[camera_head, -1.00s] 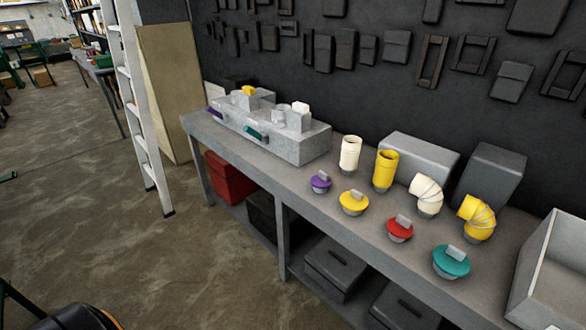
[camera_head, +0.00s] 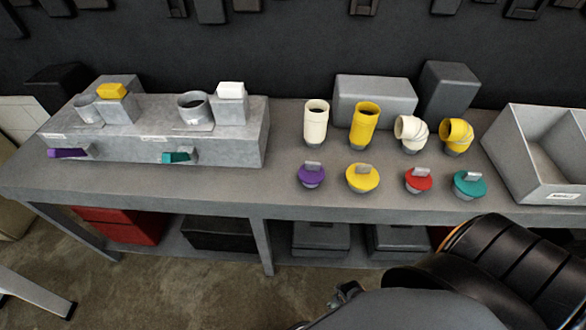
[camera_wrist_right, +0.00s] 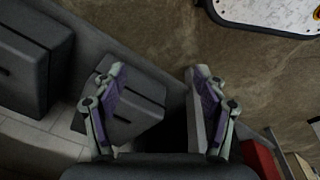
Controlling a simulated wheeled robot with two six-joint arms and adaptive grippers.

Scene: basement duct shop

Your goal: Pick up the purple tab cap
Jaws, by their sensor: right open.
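The purple tab cap (camera_head: 311,176) sits near the front edge of the grey bench, a round purple disc with a grey upright tab on top. It is the leftmost in a row with a yellow cap (camera_head: 362,179), a red cap (camera_head: 418,180) and a teal cap (camera_head: 468,186). My right gripper (camera_wrist_right: 155,78) is open and empty in the right wrist view, over the lower shelf and floor. The purple cap is not in that view. My right arm covers the lower right of the head view, below the bench top. My left gripper is not in view.
Cream and yellow pipe pieces (camera_head: 363,126) stand behind the caps. A grey block fixture (camera_head: 235,142) is at left, a grey open bin (camera_head: 535,178) at right. Grey boxes (camera_wrist_right: 22,68) lie on the lower shelf. The bench between fixture and purple cap is clear.

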